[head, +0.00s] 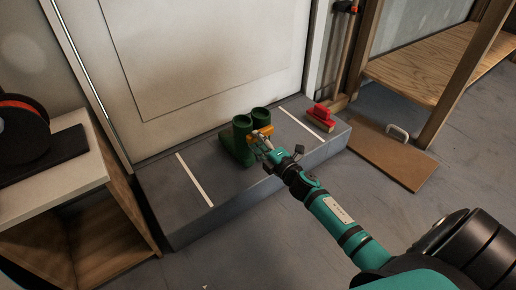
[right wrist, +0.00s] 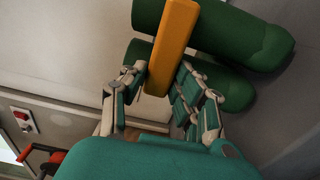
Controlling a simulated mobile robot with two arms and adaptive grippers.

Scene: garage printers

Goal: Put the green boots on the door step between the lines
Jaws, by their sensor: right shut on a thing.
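The pair of green boots (head: 236,146) appears upright on the grey door step (head: 166,198). It is between the two white lines, the left line (head: 194,180) and the right line (head: 299,123). An orange piece (head: 261,133) is attached at the boots' side. My right gripper (head: 265,147) is shut on this orange piece. In the right wrist view the fingers of the right gripper (right wrist: 157,88) lie on both sides of the orange piece (right wrist: 173,45), with the green boots (right wrist: 235,38) behind it. I cannot tell if the soles fully touch the step. My left gripper is out of view.
A red brush (head: 321,114) lies on the step, right of the right line. A white door (head: 205,60) stands behind the step. A wooden cabinet (head: 100,195) is at the left. A brown board (head: 393,153) with a handle lies on the floor by the wooden shelf (head: 430,75).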

